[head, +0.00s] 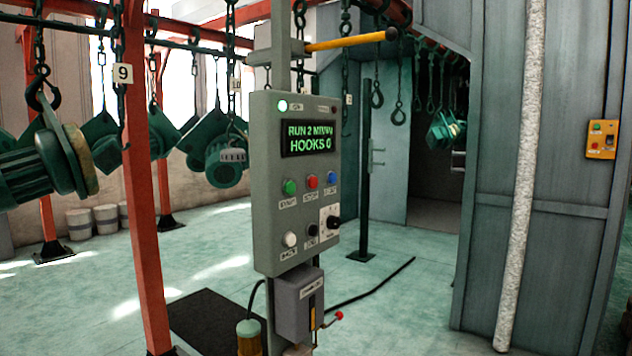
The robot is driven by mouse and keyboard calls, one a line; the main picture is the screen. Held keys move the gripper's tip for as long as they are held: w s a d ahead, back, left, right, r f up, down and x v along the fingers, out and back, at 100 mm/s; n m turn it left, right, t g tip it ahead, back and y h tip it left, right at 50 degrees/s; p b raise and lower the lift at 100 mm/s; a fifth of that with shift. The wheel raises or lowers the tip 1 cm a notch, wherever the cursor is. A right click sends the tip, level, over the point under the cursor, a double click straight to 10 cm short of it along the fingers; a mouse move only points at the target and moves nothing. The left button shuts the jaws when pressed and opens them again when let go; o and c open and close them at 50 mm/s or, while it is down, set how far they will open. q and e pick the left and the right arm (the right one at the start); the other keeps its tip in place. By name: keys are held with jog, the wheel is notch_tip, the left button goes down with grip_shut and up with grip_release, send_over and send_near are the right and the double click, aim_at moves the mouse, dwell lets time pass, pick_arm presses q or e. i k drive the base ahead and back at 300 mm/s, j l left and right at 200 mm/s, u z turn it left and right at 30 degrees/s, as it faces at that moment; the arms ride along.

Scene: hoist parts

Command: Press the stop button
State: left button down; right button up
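The grey control panel (272,190) stands on a post in the middle of the head view. Below the screen are a green button (290,187), a red button (312,181) and a blue button (331,178). The small labels under them are too blurred to read surely; the red one looks like the stop button. Lower down are a white button (290,239) and black knobs. Neither of my grippers is in view.
A red post (141,190) marked 9 stands left of the panel. Green motor parts (45,170) hang from hooks at the left. A grey box (299,303) with a red-tipped lever sits under the panel. A dark mat (215,318) and a black cable (372,287) lie on the floor.

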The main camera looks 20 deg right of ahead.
aim_at(313, 180)
jog(key=i+l, duration=0.15)
jog(key=l, duration=0.25)
jog(key=i+l, duration=0.15)
jog(key=l, duration=0.25)
jog(key=i+l+u, duration=0.1)
jog(key=l, duration=0.3)
jog(key=i+l, duration=0.2)
jog(key=l, duration=0.2)
jog(key=i+l, duration=0.15)
jog(key=l, duration=0.25)
jog(key=i+l, duration=0.15)
jog(key=l, duration=0.25)
jog(key=i+l+u, duration=0.1)
jog(key=l, duration=0.3)
jog(key=i+l, duration=0.15)
jog(key=l, duration=0.3)
